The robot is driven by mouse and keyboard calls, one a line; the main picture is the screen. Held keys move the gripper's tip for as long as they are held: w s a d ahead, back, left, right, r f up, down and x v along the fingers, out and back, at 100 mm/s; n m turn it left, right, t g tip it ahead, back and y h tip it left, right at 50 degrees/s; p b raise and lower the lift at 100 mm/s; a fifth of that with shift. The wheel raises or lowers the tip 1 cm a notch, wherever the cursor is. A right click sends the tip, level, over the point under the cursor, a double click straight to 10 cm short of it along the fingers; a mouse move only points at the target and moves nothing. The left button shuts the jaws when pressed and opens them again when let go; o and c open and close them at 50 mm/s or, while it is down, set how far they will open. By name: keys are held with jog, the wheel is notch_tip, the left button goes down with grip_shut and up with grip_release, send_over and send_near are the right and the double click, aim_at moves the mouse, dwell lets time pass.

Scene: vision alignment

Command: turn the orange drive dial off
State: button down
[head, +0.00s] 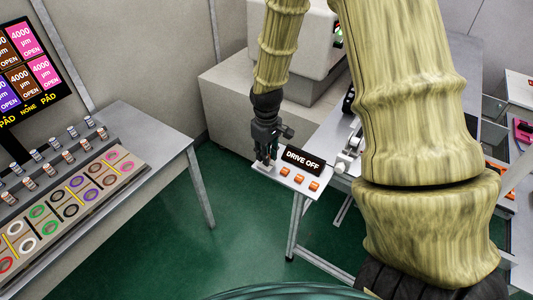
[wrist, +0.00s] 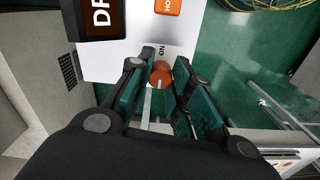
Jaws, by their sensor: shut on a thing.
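The orange drive dial (wrist: 161,72) sits between my fingertips near the edge of the white panel in the wrist view, with a small "ON" mark beside it. My gripper (wrist: 157,85) is shut on the dial, a finger on each side. In the head view my gripper (head: 266,161) points down at the left end of the white panel (head: 291,178), and its fingers hide the dial there. A dark sign (head: 303,160) on the panel reads "DRIVE OFF". Which way the dial points is hard to tell.
Several orange buttons (head: 298,178) lie along the panel, just right of my gripper. A grey machine block (head: 240,105) stands behind. A table with a tray of coloured rings (head: 75,205) is at the left. Green floor (head: 250,225) lies open between.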

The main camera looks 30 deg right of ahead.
jog(key=c, duration=1.3)
grip_release()
jog(key=shift+o, duration=0.2)
notch_tip(320, 180, up, 12)
